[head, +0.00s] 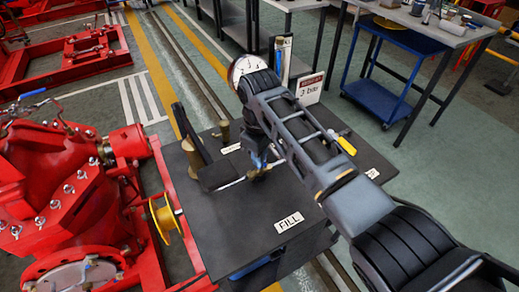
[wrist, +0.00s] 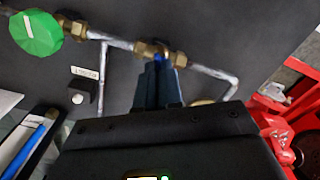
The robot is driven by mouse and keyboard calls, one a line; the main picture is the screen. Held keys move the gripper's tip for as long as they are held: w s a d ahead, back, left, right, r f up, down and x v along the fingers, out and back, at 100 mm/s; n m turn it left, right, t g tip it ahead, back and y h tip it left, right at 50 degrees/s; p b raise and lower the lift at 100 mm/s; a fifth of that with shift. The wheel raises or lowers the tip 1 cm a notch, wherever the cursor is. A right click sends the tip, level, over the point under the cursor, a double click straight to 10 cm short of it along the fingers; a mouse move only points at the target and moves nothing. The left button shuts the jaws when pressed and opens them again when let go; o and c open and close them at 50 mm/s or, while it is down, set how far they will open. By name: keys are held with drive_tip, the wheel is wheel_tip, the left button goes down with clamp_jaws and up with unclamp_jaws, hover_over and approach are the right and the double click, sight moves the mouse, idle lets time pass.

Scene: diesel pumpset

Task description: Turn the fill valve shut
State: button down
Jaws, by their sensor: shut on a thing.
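The fill valve is a brass fitting (wrist: 150,50) on a silver pipe, with a small blue handle (wrist: 157,58) showing at the fingertips in the wrist view. My gripper (wrist: 157,72) is shut on this blue handle, and its fingers hide most of it. In the head view my gripper (head: 258,158) reaches down to the valve's brass body (head: 258,173) on the dark bench top (head: 240,235). The FILL label (head: 289,222) lies on the bench in front of the valve. The handle's angle to the pipe is hard to tell.
A round gauge (head: 243,70), partly behind my arm, and a sign (head: 310,88) stand at the bench's back. A yellow handle (head: 346,145) is right of my arm. A green knob (wrist: 35,33) sits on the same pipework. Red machinery (head: 70,190) stands close on the left.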

drive_tip(key=m+p, duration=0.2)
drive_tip(key=m, duration=0.3)
drive_tip(key=shift+r+m, duration=0.1)
drive_tip(key=shift+m, duration=0.2)
idle(0.5)
drive_tip(key=c, duration=1.3)
unclamp_jaws()
drive_tip(key=shift+r, duration=3.85)
